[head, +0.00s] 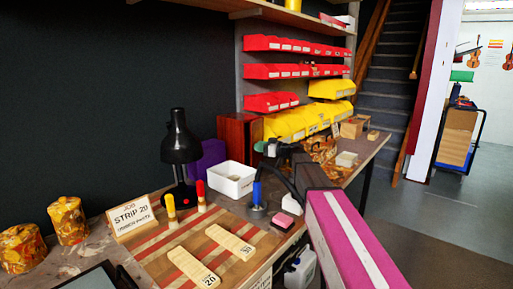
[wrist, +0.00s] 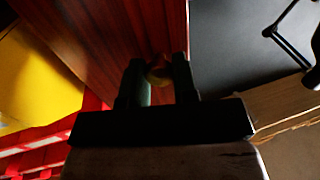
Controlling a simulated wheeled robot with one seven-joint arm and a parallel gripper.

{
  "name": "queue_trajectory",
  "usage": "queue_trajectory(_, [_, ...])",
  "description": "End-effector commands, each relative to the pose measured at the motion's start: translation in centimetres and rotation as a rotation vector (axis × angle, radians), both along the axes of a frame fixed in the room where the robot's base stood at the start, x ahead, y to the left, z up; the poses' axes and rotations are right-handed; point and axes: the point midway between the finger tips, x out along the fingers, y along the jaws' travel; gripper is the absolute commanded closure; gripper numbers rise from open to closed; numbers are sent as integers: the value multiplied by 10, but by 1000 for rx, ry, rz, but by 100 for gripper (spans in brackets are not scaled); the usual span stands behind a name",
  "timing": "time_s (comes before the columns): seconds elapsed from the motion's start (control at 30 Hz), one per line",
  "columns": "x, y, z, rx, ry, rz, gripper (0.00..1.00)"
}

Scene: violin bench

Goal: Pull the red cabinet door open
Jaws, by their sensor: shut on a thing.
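The red-brown wooden cabinet (head: 236,140) stands on the bench against the back wall, below the red bins. In the wrist view its red door face (wrist: 110,40) fills the upper middle. My gripper (wrist: 160,80) is at that face, its two dark fingers shut on a small rounded knob (wrist: 160,68). The knob is dim and partly hidden between the fingers. In the head view part of my arm is in front of the cabinet's right side, so I cannot tell how far the door stands open.
A black lamp (head: 180,145) and a white bin (head: 232,180) stand left and in front of the cabinet. Yellow bins (head: 290,124) are close on its right.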

Motion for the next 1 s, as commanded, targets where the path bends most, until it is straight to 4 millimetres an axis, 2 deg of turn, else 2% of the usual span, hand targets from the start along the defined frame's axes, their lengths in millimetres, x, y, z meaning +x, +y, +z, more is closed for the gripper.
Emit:
queue_trajectory(0.2, [4,-20,0,0,0,169,100])
queue_trajectory(0.5, [6,-39,0,0,0,350,100])
queue_trajectory(1.0, [6,-46,0,0,0,432,100])
